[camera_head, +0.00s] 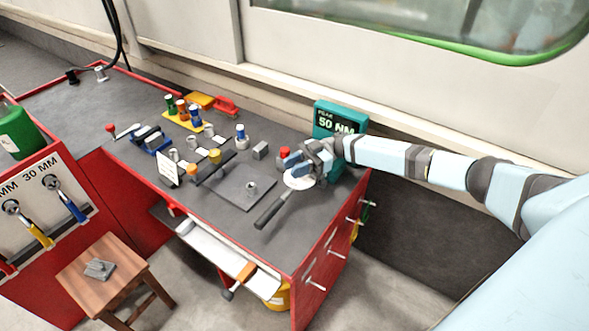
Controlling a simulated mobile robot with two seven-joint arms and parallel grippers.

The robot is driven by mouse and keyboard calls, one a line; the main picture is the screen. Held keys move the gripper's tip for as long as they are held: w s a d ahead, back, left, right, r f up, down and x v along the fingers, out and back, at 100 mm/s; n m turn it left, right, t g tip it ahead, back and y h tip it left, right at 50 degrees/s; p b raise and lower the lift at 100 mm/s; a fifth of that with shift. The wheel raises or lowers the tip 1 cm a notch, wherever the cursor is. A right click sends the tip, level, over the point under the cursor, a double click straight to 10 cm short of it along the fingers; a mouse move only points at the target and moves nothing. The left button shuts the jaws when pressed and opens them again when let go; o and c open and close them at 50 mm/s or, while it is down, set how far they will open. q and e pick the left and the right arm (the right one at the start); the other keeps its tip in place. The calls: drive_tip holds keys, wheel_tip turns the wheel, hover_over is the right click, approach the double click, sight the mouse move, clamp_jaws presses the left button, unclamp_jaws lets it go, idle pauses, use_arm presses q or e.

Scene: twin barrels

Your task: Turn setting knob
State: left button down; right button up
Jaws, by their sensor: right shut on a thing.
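My right gripper (312,162) reaches in from the right over the bench's right end, in front of the teal display box (325,116) that reads "PEAK 50 NM". It is shut on a small part there, apparently the setting knob, which the fingers mostly hide. Just below the gripper is a round white dial-like piece (298,182). A dark handle (270,209) runs from there toward the bench's front edge. A red-topped part (285,153) stands just left of the gripper. My left gripper is not in view.
An open drawer (230,250) juts out in front. A wooden stool (95,270) stands at lower left. A wall rises behind the bench.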

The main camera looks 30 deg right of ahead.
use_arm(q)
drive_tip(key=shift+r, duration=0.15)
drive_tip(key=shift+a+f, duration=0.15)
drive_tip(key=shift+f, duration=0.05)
use_arm(e)
drive_tip(key=shift+a, duration=0.1)
drive_tip(key=o, duration=0.9)
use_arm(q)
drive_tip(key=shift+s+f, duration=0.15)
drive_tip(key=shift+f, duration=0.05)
use_arm(e)
drive_tip(key=shift+r, duration=0.15)
use_arm(q)
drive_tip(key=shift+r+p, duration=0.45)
drive_tip(key=shift+p, duration=0.25)
use_arm(e)
wheel_tip(320, 180, up, 20)
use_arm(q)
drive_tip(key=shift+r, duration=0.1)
use_arm(e)
drive_tip(key=shift+f, duration=0.2)
